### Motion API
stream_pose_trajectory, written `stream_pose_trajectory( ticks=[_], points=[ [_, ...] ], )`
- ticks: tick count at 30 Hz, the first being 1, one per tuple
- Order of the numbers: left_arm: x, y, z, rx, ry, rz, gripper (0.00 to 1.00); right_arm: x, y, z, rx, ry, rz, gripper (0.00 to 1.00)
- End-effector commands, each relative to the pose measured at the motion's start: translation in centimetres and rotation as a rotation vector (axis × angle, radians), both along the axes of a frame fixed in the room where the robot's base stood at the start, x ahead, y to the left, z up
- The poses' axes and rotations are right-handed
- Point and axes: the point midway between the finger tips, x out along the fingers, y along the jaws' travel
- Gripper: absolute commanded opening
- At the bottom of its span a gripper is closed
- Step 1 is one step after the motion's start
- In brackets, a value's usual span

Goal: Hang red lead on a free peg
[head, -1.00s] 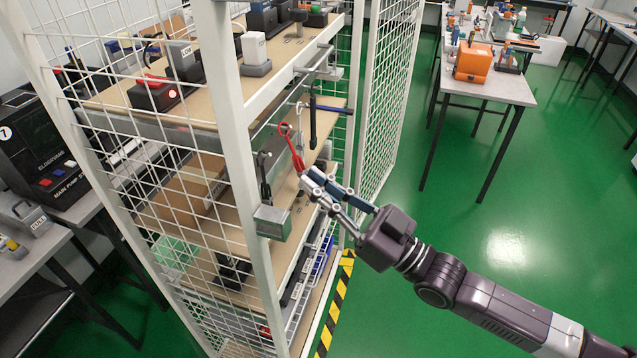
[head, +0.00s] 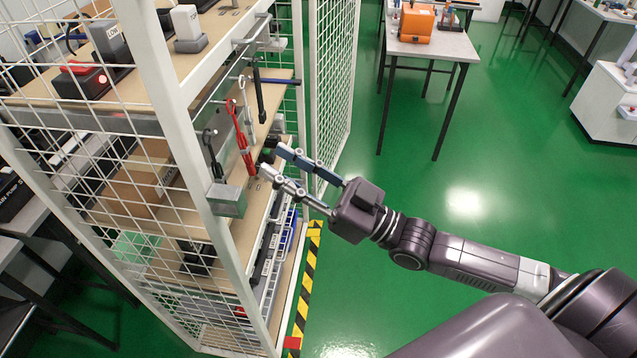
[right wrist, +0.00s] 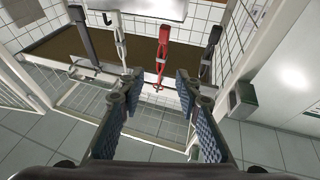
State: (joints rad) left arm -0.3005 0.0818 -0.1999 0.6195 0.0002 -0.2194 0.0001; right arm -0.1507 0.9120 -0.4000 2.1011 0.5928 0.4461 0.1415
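The red lead (head: 240,135) hangs near-upright at the open side of the rack, between a black lead (head: 211,155) on the near side and a white lead (head: 246,105) on the far side. Another dark lead (head: 258,95) hangs farther along. My right gripper (head: 272,160) is open and empty, to the right of the red lead and apart from it. In the right wrist view the red lead (right wrist: 162,50) shows ahead of the spread fingers of the gripper (right wrist: 158,82). Its top fixing is too small to tell clearly. My left gripper is out of view.
A grey metal box (head: 226,200) is on the near rack post, below the black lead. White mesh panels (head: 335,85) enclose the rack's far side. The green floor (head: 440,230) to the right is clear; a table with an orange case (head: 417,22) stands behind.

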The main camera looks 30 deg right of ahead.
Motion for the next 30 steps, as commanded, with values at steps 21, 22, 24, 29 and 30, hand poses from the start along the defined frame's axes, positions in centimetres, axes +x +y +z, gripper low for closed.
stream_pose_trajectory(
  ticks=[21, 22, 24, 29, 30],
  points=[
    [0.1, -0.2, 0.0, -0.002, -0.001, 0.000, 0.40, -6.4, -5.6, -3.3, 0.000, 0.001, 0.000, 0.31],
    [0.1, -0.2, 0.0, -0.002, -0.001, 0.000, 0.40, -6.5, -5.6, -3.3, -0.001, 0.001, 0.001, 0.31],
    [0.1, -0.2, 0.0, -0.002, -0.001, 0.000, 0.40, -6.6, -5.7, -3.3, 0.000, 0.000, 0.001, 0.31],
    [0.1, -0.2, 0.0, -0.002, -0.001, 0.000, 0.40, -6.3, -6.0, -3.9, -0.008, 0.005, -0.011, 0.31],
    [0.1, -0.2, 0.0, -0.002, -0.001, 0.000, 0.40, -6.0, -6.3, -4.6, -0.019, 0.013, -0.025, 0.31]
  ],
)
